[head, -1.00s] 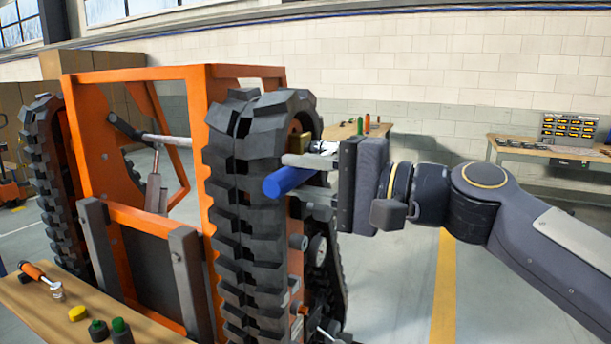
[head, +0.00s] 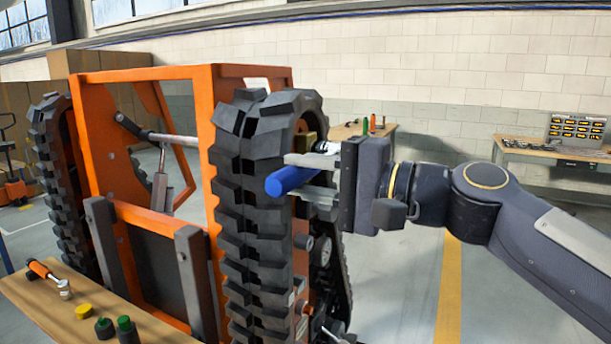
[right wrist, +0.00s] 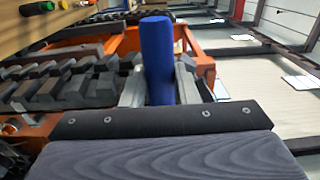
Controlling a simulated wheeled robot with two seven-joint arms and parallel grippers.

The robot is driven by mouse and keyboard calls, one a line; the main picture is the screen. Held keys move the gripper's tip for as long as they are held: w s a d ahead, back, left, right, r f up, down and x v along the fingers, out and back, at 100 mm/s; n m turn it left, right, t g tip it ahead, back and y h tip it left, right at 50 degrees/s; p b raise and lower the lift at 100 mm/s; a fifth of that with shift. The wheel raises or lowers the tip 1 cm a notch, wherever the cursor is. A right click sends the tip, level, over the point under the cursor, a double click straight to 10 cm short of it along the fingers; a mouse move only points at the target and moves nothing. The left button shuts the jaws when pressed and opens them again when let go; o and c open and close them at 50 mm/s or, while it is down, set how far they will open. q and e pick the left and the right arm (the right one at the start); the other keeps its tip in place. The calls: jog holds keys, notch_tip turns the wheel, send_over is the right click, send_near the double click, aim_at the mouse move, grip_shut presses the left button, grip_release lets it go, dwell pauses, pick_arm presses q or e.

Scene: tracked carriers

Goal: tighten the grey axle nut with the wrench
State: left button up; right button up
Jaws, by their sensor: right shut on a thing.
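My right gripper (head: 304,178) is shut on a blue handle (head: 288,181), which I take to be the wrench's. The handle sticks out beside the front of the carrier's right track (head: 250,200). In the right wrist view the blue handle (right wrist: 158,60) stands between the two grey fingers of my right gripper (right wrist: 159,88). The wrench's head is not visible. I cannot pick out the grey axle nut for certain; the gripper and track cover part of that side. My left gripper is not in view.
The orange carrier frame (head: 212,110) stands between two black tracks. A wooden bench (head: 50,305) at lower left holds an orange-handled tool (head: 46,273), a yellow cap (head: 84,311) and green-topped pieces. Another workbench (head: 545,154) stands far right.

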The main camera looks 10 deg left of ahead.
grip_shut()
jog(key=shift+r, duration=0.1)
jog(key=shift+r+m+p, duration=0.5)
jog(key=shift+r+p, duration=0.25)
jog(key=shift+p, duration=0.35)
jog(key=shift+r, duration=0.1)
jog(key=shift+w+d+r+m+p, duration=0.1)
jog(key=shift+r+m+p, duration=0.55)
jog(key=shift+p, duration=0.45)
jog(key=shift+w+r+m+p, duration=0.2)
jog(key=shift+r+m+p, duration=0.45)
jog(key=shift+p, duration=0.45)
